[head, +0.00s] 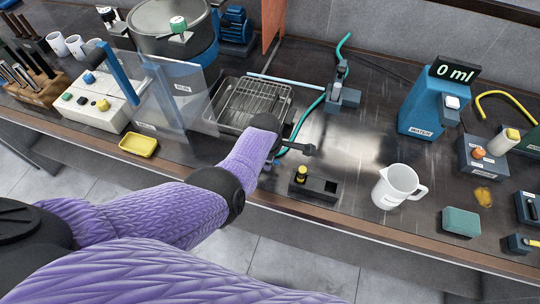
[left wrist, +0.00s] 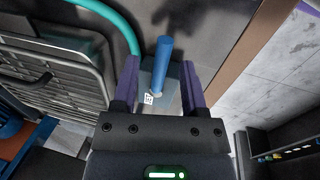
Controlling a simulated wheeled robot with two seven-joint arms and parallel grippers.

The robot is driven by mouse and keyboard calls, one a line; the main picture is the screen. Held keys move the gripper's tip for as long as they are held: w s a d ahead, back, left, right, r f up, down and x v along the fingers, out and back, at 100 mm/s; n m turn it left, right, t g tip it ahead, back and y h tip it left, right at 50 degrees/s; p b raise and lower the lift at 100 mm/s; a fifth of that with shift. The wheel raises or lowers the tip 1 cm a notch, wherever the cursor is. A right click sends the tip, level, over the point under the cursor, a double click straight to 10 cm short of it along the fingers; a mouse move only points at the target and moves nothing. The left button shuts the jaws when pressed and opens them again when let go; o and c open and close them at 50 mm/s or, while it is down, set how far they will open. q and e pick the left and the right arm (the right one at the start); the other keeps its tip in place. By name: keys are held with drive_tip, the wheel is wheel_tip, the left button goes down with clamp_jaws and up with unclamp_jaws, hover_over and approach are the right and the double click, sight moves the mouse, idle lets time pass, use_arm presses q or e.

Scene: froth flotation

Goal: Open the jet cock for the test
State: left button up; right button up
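The jet cock appears to be the small grey block with a label and an upright blue handle (left wrist: 163,62) in the left wrist view. My left gripper (left wrist: 160,75) is open, with its two purple fingers on either side of the block. Gaps show between the fingers and the blue handle. In the head view my left gripper (head: 274,158) is at the counter's front edge and hides most of the cock. A teal hose (left wrist: 122,22) passes beside the block; it also shows in the head view (head: 303,122). My right gripper is out of view.
A wire-rack tray (head: 212,112) lies behind my left gripper. A black holder with a yellow-capped item (head: 318,188) and a white jug (head: 392,187) stand to the right. A grey nozzle stand (head: 345,97) and blue dispenser (head: 424,103) are farther back. The middle counter is clear.

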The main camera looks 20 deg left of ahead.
use_arm(q)
wheel_tip(320, 180, up, 10)
drive_tip(key=s+p, duration=0.2)
drive_tip(key=p, duration=0.5)
drive_tip(key=shift+f, duration=0.15)
